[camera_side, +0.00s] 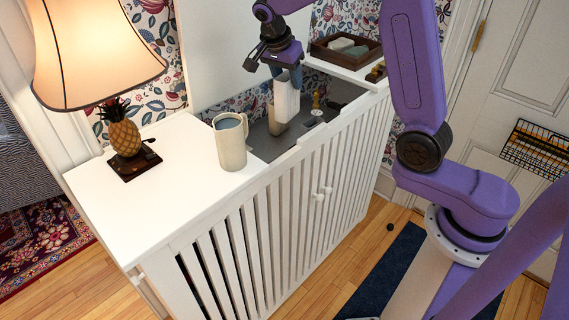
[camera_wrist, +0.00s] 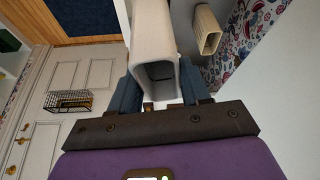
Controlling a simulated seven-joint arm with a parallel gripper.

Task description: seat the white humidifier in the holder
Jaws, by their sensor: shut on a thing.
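The white humidifier (camera_side: 287,98) is a tall, rectangular white body. My gripper (camera_side: 274,71) is shut on its upper part and holds it upright over the sunken grey surface in the cabinet. In the wrist view, the humidifier (camera_wrist: 153,35) sits between the two blue fingers of my gripper (camera_wrist: 158,82), with a hollow end facing the camera. A beige, open-topped box that looks like the holder (camera_wrist: 208,31) stands apart, to the right of it. In the side view, the holder (camera_side: 276,123) is partly hidden behind the humidifier, so the gap between them is unclear.
A cream mug (camera_side: 231,148) stands on the white cabinet top (camera_side: 185,165), near a pineapple lamp (camera_side: 124,130). A dark tray (camera_side: 345,50) sits on the far shelf. Small items (camera_side: 314,116) stand right of the holder. Slatted cabinet walls edge the sunken area.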

